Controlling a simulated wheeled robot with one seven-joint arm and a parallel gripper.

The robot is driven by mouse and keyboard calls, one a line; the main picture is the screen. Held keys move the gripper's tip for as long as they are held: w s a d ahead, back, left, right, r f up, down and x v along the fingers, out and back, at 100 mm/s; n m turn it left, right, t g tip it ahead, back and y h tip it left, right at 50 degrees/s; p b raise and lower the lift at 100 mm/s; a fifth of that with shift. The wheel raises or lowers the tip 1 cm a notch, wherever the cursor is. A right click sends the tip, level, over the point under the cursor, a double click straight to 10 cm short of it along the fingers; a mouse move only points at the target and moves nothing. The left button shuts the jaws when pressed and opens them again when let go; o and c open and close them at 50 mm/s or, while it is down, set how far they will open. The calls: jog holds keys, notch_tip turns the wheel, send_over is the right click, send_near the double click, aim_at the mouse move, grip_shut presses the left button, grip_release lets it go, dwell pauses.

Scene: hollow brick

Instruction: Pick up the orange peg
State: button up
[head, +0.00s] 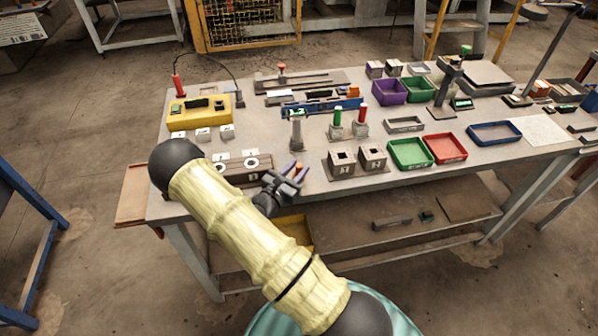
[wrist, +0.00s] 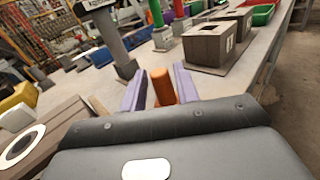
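The orange peg (wrist: 162,87) stands upright in the wrist view, between the two purple fingers of my gripper (wrist: 160,88). A narrow gap shows at its left, and its right edge comes close to the right finger. The fingers are apart, and I see no clear grip on the peg. Its lower end is hidden behind the dark gripper body. In the head view my gripper (head: 294,171) is over the table's front edge area, with a small orange spot of the peg (head: 299,167) at its fingers.
The hollow blocks (head: 357,160) stand right of my gripper; a grey post (head: 296,134) stands behind it. A brown board with white rings (head: 238,167) is at its left. Green (head: 411,166) and red (head: 445,160) trays lie further right on the table (head: 393,185).

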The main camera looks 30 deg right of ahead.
jog(key=shift+c, duration=0.2)
grip_shut()
notch_tip(320, 180, up, 10)
jog(key=shift+b, duration=0.35)
dwell(0.4)
dwell(0.4)
